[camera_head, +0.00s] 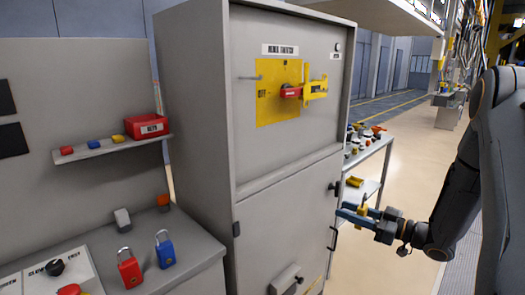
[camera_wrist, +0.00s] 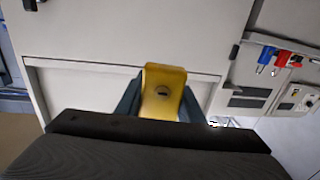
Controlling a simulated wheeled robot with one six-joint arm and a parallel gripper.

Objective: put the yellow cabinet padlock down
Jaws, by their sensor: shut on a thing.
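The yellow padlock (camera_wrist: 163,92) sits between the two fingers of my gripper (camera_wrist: 160,105) in the wrist view, its face with a dark keyhole showing. Its shackle is not visible there. In the head view my gripper (camera_head: 352,215) is in front of the lower right part of the grey cabinet, near its right edge. The gripper is held in the air.
The grey cabinet (camera_head: 280,205) has a main switch with a red handle (camera_head: 290,92) on a yellow plate. A grey bench at left holds a red padlock (camera_head: 129,269) and a blue padlock (camera_head: 165,251). A wall shelf (camera_head: 110,148) carries a red box. A cart (camera_head: 372,160) stands behind the cabinet.

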